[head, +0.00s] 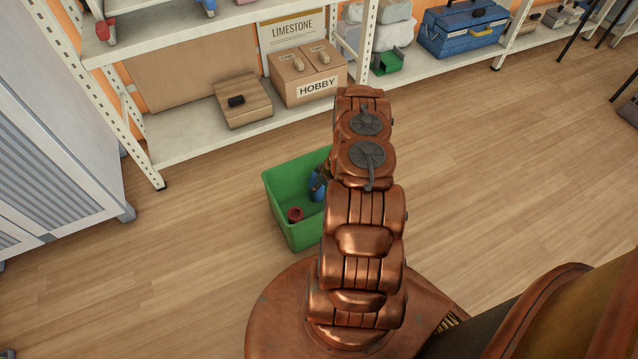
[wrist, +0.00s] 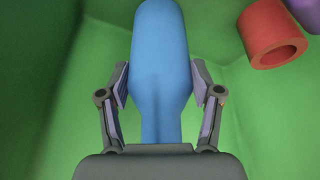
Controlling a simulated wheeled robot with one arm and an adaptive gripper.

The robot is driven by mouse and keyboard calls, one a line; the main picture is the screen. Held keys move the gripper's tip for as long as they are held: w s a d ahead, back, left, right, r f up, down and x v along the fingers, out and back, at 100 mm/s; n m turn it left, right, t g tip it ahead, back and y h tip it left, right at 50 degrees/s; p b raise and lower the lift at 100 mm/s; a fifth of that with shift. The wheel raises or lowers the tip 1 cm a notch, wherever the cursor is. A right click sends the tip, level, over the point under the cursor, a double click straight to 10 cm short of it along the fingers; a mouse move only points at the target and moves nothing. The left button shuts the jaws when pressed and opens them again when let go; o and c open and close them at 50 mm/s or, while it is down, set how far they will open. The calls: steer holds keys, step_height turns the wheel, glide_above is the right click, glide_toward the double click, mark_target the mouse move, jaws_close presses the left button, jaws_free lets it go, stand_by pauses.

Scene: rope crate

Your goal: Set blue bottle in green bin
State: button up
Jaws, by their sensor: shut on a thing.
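The green bin (head: 283,222) stands on the wooden floor in front of the shelf, partly hidden behind my copper arm in the head view. Its green walls fill the background of the wrist view (wrist: 40,60). The blue bottle (wrist: 160,60) is between the fingers of my gripper (wrist: 162,92), which is shut on it. In the head view the bottle (head: 317,184) shows inside the bin's outline, close to my arm. Whether the bottle touches the bin's floor I cannot tell. My gripper is hidden behind my arm in the head view.
A red hollow piece (head: 295,214) lies in the bin, and it shows at the top right of the wrist view (wrist: 273,35) beside a purple thing (wrist: 306,12). A white shelf (head: 215,120) with boxes stands behind the bin. A grey cabinet (head: 60,150) is at left.

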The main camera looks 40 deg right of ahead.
steer(key=o, duration=1.5)
steer(key=shift+r, duration=0.1)
steer(key=v, duration=1.1)
steer(key=shift+s+r, duration=0.2)
steer(key=shift+r, duration=0.15)
